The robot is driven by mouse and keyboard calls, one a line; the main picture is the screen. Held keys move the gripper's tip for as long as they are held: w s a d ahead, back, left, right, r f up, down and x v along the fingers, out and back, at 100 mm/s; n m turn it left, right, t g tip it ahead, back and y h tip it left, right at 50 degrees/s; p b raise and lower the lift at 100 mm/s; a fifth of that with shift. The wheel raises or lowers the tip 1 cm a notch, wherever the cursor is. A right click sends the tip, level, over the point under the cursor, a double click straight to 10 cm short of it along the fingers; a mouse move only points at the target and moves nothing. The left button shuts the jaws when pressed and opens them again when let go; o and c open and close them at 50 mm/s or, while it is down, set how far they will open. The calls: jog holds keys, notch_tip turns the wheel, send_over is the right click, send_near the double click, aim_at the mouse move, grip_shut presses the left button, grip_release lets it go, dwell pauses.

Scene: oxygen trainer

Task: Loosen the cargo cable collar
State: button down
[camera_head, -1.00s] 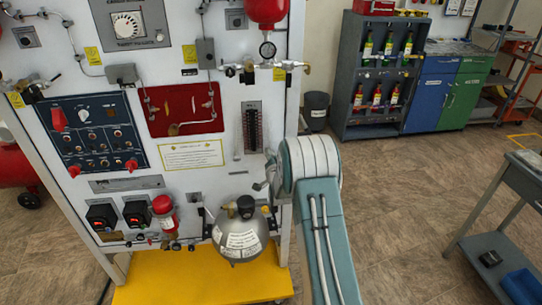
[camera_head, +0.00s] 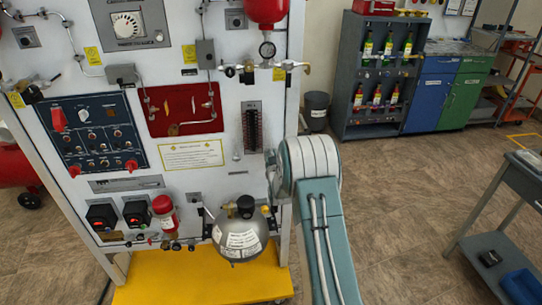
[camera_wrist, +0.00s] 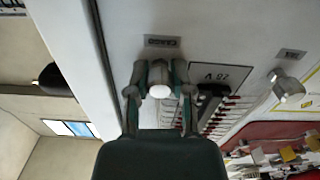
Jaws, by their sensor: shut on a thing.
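In the wrist view my gripper (camera_wrist: 160,75) has its two fingers closed on the cargo cable collar (camera_wrist: 160,90), a pale, rounded piece against the white panel. A small dark label (camera_wrist: 163,41) sits beside it; its lettering is hard to read. Much of the collar is hidden between the fingers, and I cannot tell how loose it is. In the head view my arm hides the collar, and only a bit of my gripper (camera_head: 272,174) shows at the panel's right edge.
A similar metal connector (camera_wrist: 286,86) sticks out at the right in the wrist view. A black-framed scale (camera_wrist: 212,100) is close beside my fingers.

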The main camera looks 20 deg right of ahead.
jog(key=n, duration=0.7)
jog(key=shift+a+f, duration=0.1)
jog(key=n, duration=0.6)
jog(key=shift+f, duration=0.1)
jog(key=shift+n, duration=0.4)
jog(key=shift+c, duration=2.4)
grip_release()
jog(key=shift+w+a, duration=0.1)
jog(key=shift+s, duration=0.3)
jog(key=v, duration=1.1)
jog(key=shift+s, duration=0.15)
